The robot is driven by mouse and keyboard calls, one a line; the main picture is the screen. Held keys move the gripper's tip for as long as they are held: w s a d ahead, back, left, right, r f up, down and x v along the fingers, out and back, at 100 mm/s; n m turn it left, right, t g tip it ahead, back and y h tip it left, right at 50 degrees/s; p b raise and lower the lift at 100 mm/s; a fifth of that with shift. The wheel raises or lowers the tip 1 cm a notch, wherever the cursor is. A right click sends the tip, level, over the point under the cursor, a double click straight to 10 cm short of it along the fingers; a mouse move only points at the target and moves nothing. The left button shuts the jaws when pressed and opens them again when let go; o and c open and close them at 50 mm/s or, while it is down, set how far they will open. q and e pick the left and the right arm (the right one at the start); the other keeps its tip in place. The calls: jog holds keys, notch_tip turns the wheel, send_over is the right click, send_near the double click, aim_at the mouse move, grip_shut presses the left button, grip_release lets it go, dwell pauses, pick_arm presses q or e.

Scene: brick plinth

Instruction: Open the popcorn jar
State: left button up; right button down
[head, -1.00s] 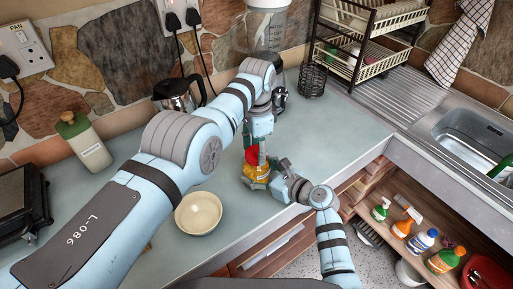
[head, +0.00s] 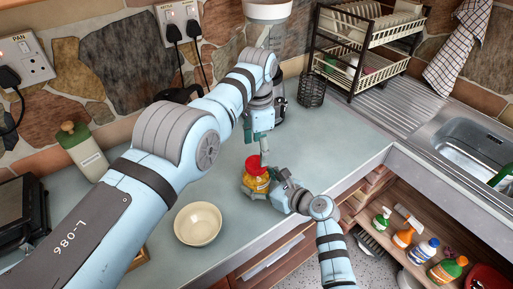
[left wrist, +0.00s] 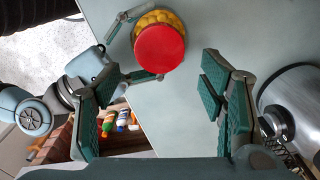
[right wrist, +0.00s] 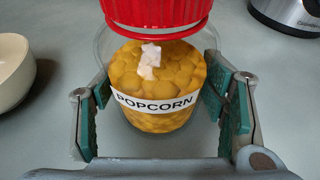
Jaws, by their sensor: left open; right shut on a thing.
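The popcorn jar (right wrist: 160,85) is clear, full of yellow popcorn, with a white POPCORN label. It stands upright on the counter near its front edge; it also shows in the head view (head: 257,184). Its red lid (left wrist: 159,56) sits on top, also seen in the right wrist view (right wrist: 155,12). My right gripper (right wrist: 158,105) is shut on the jar body, one finger at each side, below the lid. My left gripper (head: 263,148) is open and empty, pointing down just above the lid. In the left wrist view its fingers are wide apart, clear of the lid.
A cream bowl (head: 198,224) stands left of the jar. A green-topped bottle (head: 83,150) stands at the back left. A wire holder (head: 311,89) and a dish rack (head: 365,45) stand at the back, beside the sink (head: 465,145). The counter right of the jar is clear.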

aim_at(256, 162)
pick_arm(q)
notch_tip(256, 162, up, 3)
jog(key=m, duration=0.8)
jog(key=shift+w+a+r, duration=0.1)
jog(key=shift+a+m, duration=0.1)
jog(key=shift+m, duration=0.8)
jog(key=shift+s+f+m, duration=0.2)
jog(key=shift+f+m, duration=0.1)
jog(key=shift+f, duration=0.1)
notch_tip(256, 162, down, 7)
jog(key=shift+f, duration=0.1)
